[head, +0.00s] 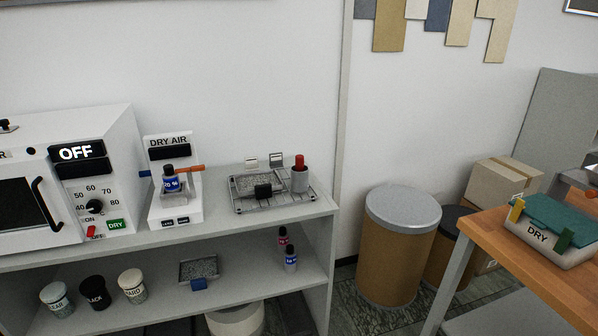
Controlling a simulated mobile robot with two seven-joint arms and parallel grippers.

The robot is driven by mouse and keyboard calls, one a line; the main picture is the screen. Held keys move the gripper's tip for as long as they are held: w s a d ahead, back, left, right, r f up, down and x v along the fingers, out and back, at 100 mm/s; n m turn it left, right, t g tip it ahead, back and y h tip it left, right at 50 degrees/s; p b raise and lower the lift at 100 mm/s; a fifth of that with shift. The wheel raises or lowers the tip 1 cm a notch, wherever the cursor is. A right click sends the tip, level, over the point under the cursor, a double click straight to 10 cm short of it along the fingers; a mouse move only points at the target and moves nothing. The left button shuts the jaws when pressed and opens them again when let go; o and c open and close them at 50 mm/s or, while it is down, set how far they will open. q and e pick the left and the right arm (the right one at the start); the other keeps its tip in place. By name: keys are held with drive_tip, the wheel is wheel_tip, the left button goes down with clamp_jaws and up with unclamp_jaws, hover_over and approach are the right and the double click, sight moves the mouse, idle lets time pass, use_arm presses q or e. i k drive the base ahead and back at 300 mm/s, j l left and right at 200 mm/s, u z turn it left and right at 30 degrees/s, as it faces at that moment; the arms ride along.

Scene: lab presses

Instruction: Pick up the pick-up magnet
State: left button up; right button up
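Neither of my grippers can be made out in the head view, and nothing is touching the red-topped cylinder.
A white oven marked OFF (115,165) and a DRY AIR stand (158,214) holding a small bottle are left of the rack.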

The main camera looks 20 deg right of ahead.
sight(299, 159)
drive_tip(key=i+l+z, duration=0.15)
drive_tip(key=i+l, duration=0.25)
drive_tip(key=l, duration=0.3)
drive_tip(key=i+l+z, duration=0.1)
drive_tip(key=i+l, duration=0.35)
drive_tip(key=l, duration=0.2)
drive_tip(key=i+l+z, duration=0.15)
drive_tip(key=i+l, duration=0.3)
drive_tip(key=l, duration=0.15)
